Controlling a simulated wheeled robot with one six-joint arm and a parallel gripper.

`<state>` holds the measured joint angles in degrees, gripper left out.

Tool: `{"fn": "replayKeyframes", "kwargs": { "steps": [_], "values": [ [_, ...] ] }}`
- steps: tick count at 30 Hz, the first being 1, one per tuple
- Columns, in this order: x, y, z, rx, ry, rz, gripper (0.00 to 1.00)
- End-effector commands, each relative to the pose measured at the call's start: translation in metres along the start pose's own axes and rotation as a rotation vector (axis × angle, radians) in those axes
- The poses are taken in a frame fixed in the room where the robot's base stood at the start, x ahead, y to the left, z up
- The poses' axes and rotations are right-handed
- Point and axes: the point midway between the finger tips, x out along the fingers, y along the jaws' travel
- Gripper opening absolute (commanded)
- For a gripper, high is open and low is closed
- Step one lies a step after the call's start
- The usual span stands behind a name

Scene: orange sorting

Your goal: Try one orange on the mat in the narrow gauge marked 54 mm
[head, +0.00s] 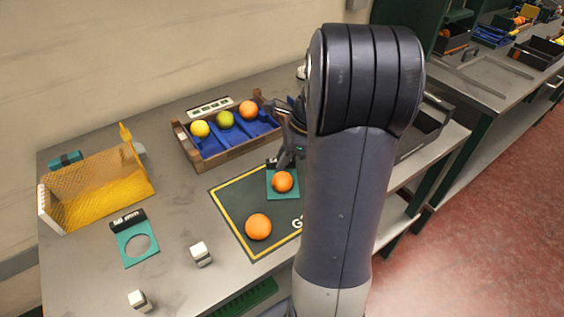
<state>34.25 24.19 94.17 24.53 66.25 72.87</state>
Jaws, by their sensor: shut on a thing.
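The dark mat (232,208) with a yellow border lies in the middle of the table, partly behind my arm. One orange (258,227) rests on its near part. A second orange (282,183) shows at the middle of a teal gauge plate (272,191) over the mat's far part. I cannot tell how far it sits in the hole. My gripper (289,157) is at the plate's far edge, shut on its dark handle; my arm hides part of it. Another teal gauge (125,255) with a round hole lies flat at left. Its marking is too small to read.
A wooden tray (212,158) with blue lining holds a yellow, a green and an orange fruit behind the mat. A yellow mesh crate (100,185) stands at left. Two small white-topped blocks (201,255) stand near the front.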

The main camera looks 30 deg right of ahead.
Motion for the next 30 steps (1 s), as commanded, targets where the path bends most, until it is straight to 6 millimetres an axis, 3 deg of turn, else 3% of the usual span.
{"fn": "replayKeyframes", "kwargs": {
  "steps": [30],
  "values": [
    [-0.034,0.000,0.014,0.000,0.000,0.000,0.00]
  ]
}}
